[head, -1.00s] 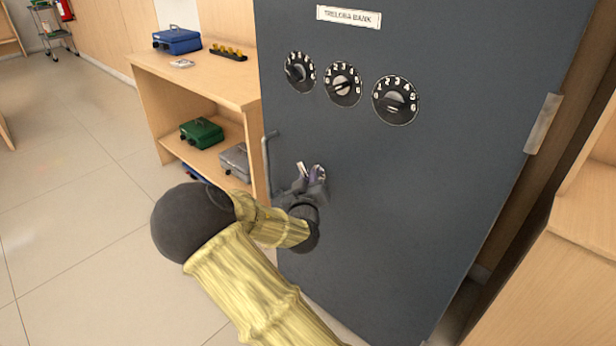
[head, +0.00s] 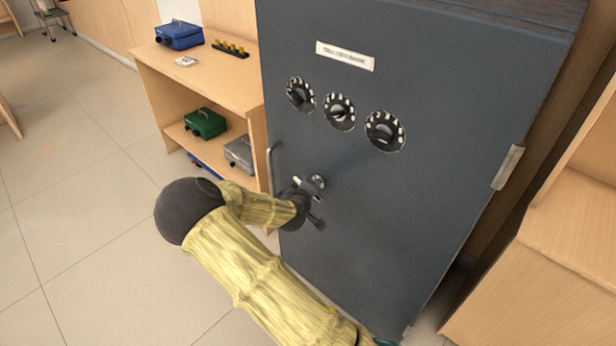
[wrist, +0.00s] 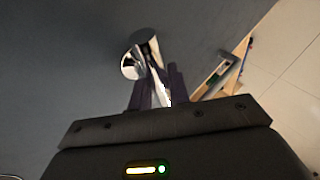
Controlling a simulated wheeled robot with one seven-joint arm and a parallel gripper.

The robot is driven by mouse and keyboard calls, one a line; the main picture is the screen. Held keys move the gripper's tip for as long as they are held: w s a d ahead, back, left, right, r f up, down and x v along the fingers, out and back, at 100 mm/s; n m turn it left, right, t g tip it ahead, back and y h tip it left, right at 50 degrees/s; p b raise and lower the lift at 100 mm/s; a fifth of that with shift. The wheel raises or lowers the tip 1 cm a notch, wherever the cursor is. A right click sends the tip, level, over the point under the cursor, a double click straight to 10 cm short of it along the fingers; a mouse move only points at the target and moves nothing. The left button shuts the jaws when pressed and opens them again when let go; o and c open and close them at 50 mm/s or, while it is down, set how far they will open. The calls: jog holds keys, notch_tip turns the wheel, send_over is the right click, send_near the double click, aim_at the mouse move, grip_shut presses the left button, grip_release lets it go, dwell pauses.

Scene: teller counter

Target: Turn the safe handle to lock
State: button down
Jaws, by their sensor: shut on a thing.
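The dark grey safe (head: 400,190) stands with its door facing me. The chrome safe handle shows as a round hub (head: 319,181) on the door below the dials, with a lever part beside it. In the wrist view the shiny handle (wrist: 141,52) has its lever running down between my fingers. My gripper (head: 308,190) is at the handle, shut on its lever; it also shows in the wrist view (wrist: 155,88). My fingers and wrist hide part of the lever.
Three numbered dials (head: 339,112) sit above the handle. A vertical grey pull bar (head: 271,168) is left of it. A wooden shelf (head: 205,88) with cash boxes stands left; a wooden cabinet (head: 560,255) stands right. Open tiled floor (head: 80,210) lies at left.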

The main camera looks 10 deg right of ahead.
jog(key=shift+n+g+h+p, duration=0.5)
jog(key=shift+n+g+p, duration=0.35)
jog(key=shift+p, duration=0.75)
jog(key=c, duration=1.3)
grip_release()
jog(key=shift+f, duration=0.1)
jog(key=shift+c, duration=0.2)
jog(key=shift+a, duration=0.1)
jog(key=p+v, duration=0.2)
jog(key=v, duration=1.5)
jog(key=shift+r, duration=0.3)
